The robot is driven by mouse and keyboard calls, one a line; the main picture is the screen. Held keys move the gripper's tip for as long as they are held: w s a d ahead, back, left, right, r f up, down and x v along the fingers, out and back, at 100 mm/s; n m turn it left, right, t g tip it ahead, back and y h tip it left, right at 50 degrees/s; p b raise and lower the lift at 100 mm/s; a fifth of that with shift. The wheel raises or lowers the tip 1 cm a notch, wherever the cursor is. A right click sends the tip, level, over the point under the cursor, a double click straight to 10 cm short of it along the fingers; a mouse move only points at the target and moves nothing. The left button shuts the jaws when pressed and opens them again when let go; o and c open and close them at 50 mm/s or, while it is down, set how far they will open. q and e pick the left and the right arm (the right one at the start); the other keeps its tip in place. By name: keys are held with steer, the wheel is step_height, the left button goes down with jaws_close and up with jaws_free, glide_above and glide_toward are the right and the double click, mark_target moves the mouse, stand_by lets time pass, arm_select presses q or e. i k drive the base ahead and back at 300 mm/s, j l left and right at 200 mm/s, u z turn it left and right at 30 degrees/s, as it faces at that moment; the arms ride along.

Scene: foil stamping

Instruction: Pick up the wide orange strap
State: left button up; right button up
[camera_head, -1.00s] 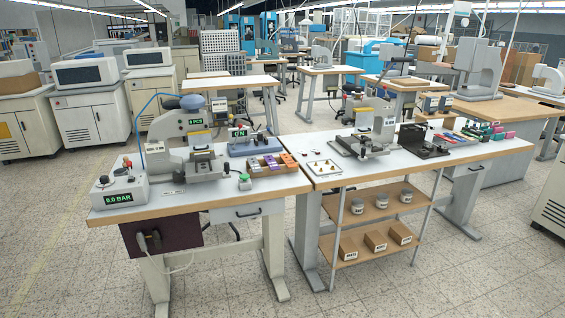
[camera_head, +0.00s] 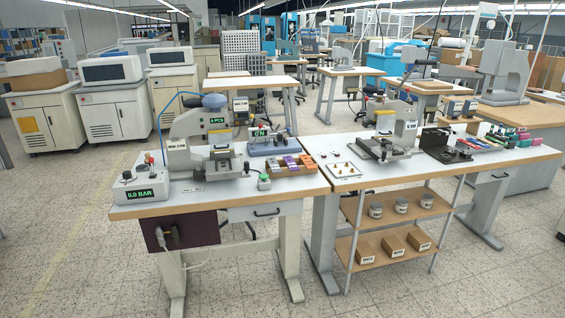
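A shallow wooden tray (camera_head: 289,173) stands at the right end of the left workbench. It holds small purple pieces (camera_head: 290,161) on its left side and small orange pieces (camera_head: 305,161) on its right side. The pieces are too small for me to tell which is a wide orange strap. Neither of my grippers is in view.
The left workbench (camera_head: 232,196) also bears a stamping press (camera_head: 214,125), a grey pressure box (camera_head: 140,185) and a green button box (camera_head: 264,182). The right workbench (camera_head: 400,170) adjoins it with another press (camera_head: 400,125). Tiled floor (camera_head: 90,250) in front is clear.

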mark_target(308, 162)
steer(key=i+l+u, duration=0.2)
steer(key=u, duration=0.15)
steer(key=i+l+u, duration=0.1)
steer(key=l+u, duration=0.25)
steer(key=i+l+u, duration=0.1)
steer(key=l+u, duration=0.25)
